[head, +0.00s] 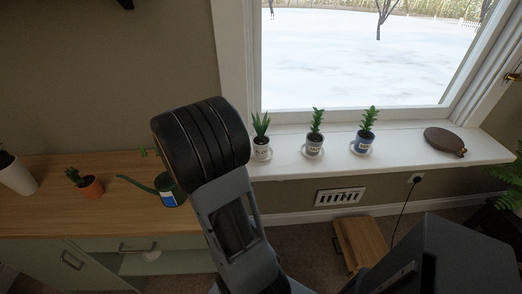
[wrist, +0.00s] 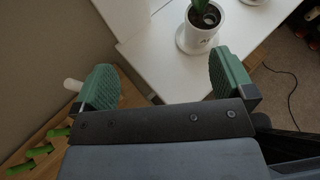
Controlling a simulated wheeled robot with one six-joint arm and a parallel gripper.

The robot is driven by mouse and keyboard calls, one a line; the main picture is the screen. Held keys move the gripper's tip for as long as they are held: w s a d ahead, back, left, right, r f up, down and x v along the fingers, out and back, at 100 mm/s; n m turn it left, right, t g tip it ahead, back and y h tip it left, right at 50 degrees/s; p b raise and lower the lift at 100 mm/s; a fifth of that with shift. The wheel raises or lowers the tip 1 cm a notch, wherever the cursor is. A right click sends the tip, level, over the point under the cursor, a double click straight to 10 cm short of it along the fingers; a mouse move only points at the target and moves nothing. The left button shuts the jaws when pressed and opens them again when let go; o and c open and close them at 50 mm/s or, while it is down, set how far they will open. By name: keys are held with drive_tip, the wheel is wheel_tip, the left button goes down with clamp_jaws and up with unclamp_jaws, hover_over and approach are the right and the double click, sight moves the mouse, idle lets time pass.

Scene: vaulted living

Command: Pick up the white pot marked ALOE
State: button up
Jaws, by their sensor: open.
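A white pot (head: 262,153) with a spiky green plant stands leftmost of three on the white windowsill; its label is too small to read there. In the wrist view a white pot (wrist: 199,38) on a white saucer stands at the upper middle, its label starting with "A". My gripper (wrist: 165,82) is open and empty, its two green pads wide apart. The pot is beyond the fingertips, nearer the right finger, and not between them. In the head view my gripper is hidden behind my arm.
A grey-white pot (head: 313,147) and a blue pot (head: 365,142) stand to the right on the sill (head: 400,150), then a brown round object (head: 444,141). A dark watering can (head: 170,192) and an orange pot (head: 91,187) stand on the wooden counter (head: 110,215). The window is behind.

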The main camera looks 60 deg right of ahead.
drive_tip(key=s+d+f+m+g+y, duration=0.1)
drive_tip(key=s+d+f+m+g, duration=0.1)
drive_tip(key=s+f+m+g, duration=0.15)
drive_tip(key=m, duration=0.1)
approach(261, 140)
drive_tip(key=d+f, duration=0.1)
drive_tip(key=d, duration=0.1)
drive_tip(key=shift+s+p+x, duration=0.15)
drive_tip(key=shift+p+x, duration=0.15)
drive_tip(key=shift+x, duration=1.3)
drive_tip(key=shift+s+p+x, duration=0.15)
drive_tip(key=shift+p+x, duration=0.1)
drive_tip(key=shift+x, duration=1.35)
drive_tip(key=shift+a+f, duration=0.1)
drive_tip(key=shift+a, duration=0.1)
drive_tip(key=c, duration=1)
drive_tip(key=shift+c, duration=0.5)
